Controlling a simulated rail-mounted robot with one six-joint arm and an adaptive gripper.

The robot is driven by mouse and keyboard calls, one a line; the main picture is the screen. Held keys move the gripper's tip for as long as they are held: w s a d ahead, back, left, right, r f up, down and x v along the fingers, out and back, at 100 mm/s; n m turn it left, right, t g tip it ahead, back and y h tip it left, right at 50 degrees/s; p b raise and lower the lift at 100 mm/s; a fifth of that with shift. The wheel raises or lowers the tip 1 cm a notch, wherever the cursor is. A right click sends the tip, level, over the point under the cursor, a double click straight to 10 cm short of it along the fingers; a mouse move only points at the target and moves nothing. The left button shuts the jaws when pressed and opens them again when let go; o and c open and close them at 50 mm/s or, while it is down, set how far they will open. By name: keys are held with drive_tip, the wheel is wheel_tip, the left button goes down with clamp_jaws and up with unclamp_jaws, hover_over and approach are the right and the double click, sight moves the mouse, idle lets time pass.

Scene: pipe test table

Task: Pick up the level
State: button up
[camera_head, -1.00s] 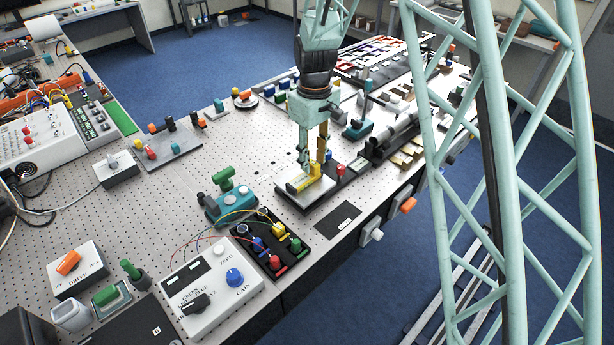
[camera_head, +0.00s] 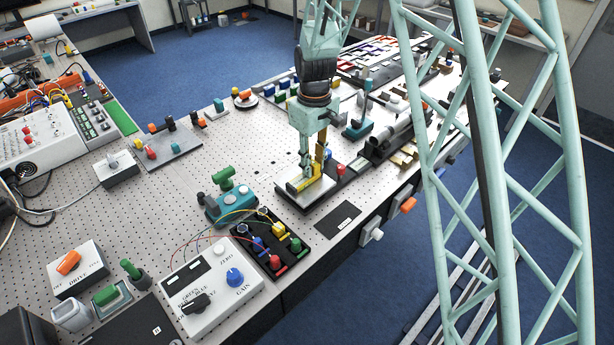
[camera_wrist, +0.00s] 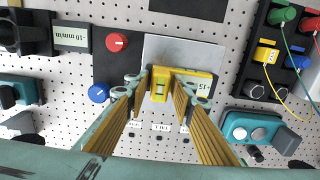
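The yellow level (camera_wrist: 160,86) sits on a flat light-grey plate (camera_wrist: 185,54) in the wrist view, with a small vial window in its middle. In the head view the level (camera_head: 299,184) shows as a yellow piece on the plate, partly hidden by my fingers. My gripper (camera_wrist: 162,92) points down over it, its two fingers apart, one on each side of the level's middle part. The head view shows my gripper (camera_head: 312,176) low at the plate. I cannot tell whether either finger touches the level.
A red knob (camera_wrist: 116,42) and a blue knob (camera_wrist: 98,93) stand left of the plate in the wrist view. A teal device (camera_wrist: 256,130) is at lower right. A black wired board (camera_head: 270,243) stands nearer in the head view. The table edge is close on the right.

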clamp_jaws()
drive_tip(key=shift+r, duration=0.25)
drive_tip(key=shift+r, duration=1.55)
drive_tip(key=s+d+r+b, duration=0.1)
drive_tip(key=s+d, duration=0.2)
drive_tip(key=s, duration=1.2)
drive_tip(key=shift+s+r, duration=0.25)
drive_tip(key=shift+s, duration=0.1)
